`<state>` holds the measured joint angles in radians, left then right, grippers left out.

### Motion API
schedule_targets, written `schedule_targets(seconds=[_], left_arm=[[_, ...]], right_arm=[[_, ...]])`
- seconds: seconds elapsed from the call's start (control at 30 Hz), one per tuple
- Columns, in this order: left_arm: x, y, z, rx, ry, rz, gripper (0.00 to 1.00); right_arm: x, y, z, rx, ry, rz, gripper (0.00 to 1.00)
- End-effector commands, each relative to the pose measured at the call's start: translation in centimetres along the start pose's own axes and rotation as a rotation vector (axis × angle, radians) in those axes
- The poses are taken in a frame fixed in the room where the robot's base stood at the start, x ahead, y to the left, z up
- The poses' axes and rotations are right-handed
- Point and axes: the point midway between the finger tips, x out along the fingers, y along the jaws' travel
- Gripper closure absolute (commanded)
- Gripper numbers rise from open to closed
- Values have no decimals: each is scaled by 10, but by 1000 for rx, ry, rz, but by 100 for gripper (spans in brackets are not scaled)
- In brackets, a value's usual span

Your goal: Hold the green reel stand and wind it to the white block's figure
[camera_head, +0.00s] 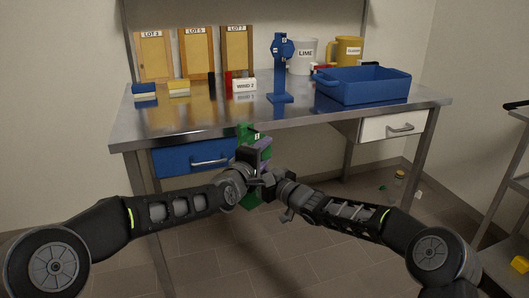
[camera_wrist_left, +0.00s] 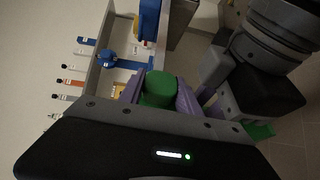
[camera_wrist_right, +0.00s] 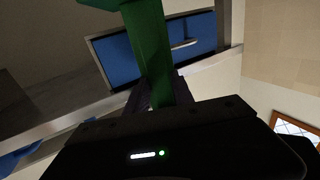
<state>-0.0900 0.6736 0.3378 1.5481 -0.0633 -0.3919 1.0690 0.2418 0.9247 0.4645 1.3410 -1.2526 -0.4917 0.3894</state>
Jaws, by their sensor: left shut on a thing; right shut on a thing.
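The green reel stand (camera_head: 246,134) is held off the floor in front of the table's front edge, partly hidden by my grippers. A small white mark shows near its top. My left gripper (camera_head: 262,149) is shut on its round green upper part, which shows between the purple fingers in the left wrist view (camera_wrist_left: 159,88). My right gripper (camera_wrist_right: 155,98) is shut on the green post (camera_wrist_right: 149,48) lower down. The white block (camera_head: 244,85) stands on the table and its figure looks like 2. The reel's own figure is too small to read.
A blue reel stand (camera_head: 281,68) stands upright on the table (camera_head: 215,118). A blue tray (camera_head: 362,91), a LIME mug (camera_head: 302,57) and a yellow mug (camera_head: 347,51) are at the right. LOT boards (camera_head: 197,52) and small coloured blocks are at the left. The table's front edge is close behind the reel.

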Motion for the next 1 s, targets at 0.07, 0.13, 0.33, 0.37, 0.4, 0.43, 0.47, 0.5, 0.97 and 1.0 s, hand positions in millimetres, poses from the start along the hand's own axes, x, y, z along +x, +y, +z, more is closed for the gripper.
schedule_targets(seconds=[0.07, 0.13, 0.33, 0.37, 0.4, 0.43, 0.47, 0.5, 0.97, 1.0], left_arm=[[0, 0, 0, 0, 0, -1, 74], [0, 0, 0, 0, 0, -1, 79], [0, 0, 0, 0, 0, -1, 96], [0, 0, 0, 0, 0, -1, 98], [0, -1, 0, 0, 0, -1, 100], [0, -1, 0, 0, -1, -1, 100], [0, -1, 0, 0, -1, -2, 100], [0, -1, 0, 0, 0, -2, 100], [1, -2, -1, 44, 5, -99, 100], [1, -2, 0, 50, 4, -116, 100]], right_arm=[[0, 0, -2, -1, 3, 0, 100], [0, 0, -2, 0, 3, 0, 100], [0, 0, -2, 0, 4, 0, 100], [0, 0, -2, 0, 4, 0, 100], [0, 0, -2, 0, 4, 0, 100], [0, 0, -2, 0, 4, 0, 100], [0, 0, -2, 0, 4, 0, 100], [0, 0, -2, 0, 4, 0, 100], [0, 0, -3, -2, 6, 0, 100], [0, 0, -3, -2, 6, -1, 100]])
